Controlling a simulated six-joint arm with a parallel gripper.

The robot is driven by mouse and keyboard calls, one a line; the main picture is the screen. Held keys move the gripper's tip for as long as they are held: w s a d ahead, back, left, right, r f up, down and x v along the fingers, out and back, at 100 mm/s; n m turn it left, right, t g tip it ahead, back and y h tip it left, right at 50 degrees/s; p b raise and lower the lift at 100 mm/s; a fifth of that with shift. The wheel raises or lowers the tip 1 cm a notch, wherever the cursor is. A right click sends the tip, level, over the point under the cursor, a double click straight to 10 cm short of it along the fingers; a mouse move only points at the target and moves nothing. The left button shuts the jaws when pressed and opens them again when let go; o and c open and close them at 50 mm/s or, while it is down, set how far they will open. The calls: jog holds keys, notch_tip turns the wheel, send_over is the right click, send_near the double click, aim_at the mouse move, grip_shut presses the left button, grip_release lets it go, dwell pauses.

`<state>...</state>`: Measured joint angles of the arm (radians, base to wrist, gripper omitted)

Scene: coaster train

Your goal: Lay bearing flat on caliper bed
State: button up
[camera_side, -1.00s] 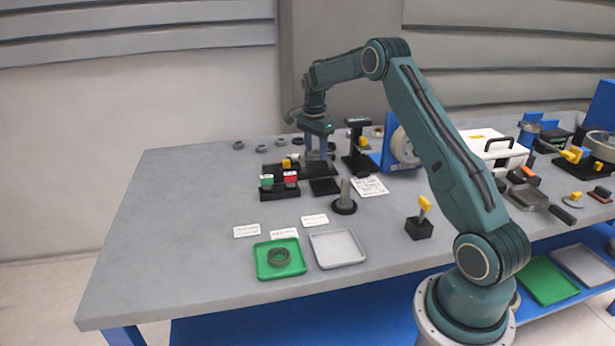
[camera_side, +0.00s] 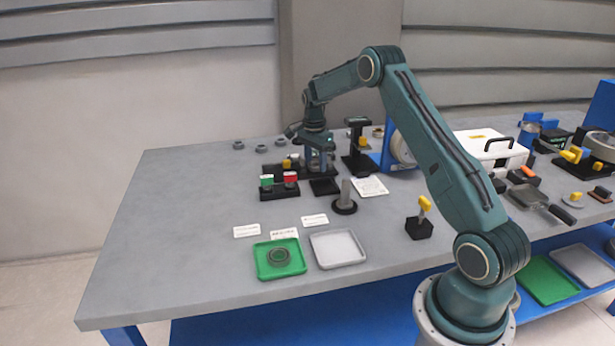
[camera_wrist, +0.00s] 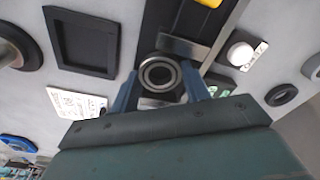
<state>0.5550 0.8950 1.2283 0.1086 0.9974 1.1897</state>
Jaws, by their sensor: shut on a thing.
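The bearing (camera_wrist: 158,73) is a grey metal ring, seen almost face-on between the two blue fingers of my gripper (camera_wrist: 160,88) in the wrist view. My gripper is shut on it. The caliper bed (camera_side: 291,173) is a long black base with a yellow part, on the far side of the table. My gripper (camera_side: 320,165) is low over its right part in the side view. In the wrist view, metal jaw plates (camera_wrist: 182,46) lie around the bearing. The fingers hide the bearing in the side view, and I cannot tell whether it touches the bed.
A black stand (camera_side: 357,160) rises close to the right of my gripper. Several loose bearings (camera_side: 262,149) lie behind. A green tray (camera_side: 262,270) holds another ring.

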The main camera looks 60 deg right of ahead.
jog(key=shift+f, duration=0.35)
dwell(0.7)
jog(key=o, duration=1.1)
jog(key=shift+c, duration=0.2)
notch_tip(320, 180, up, 14)
jog(key=shift+a, duration=0.45)
jog(key=shift+w, duration=0.1)
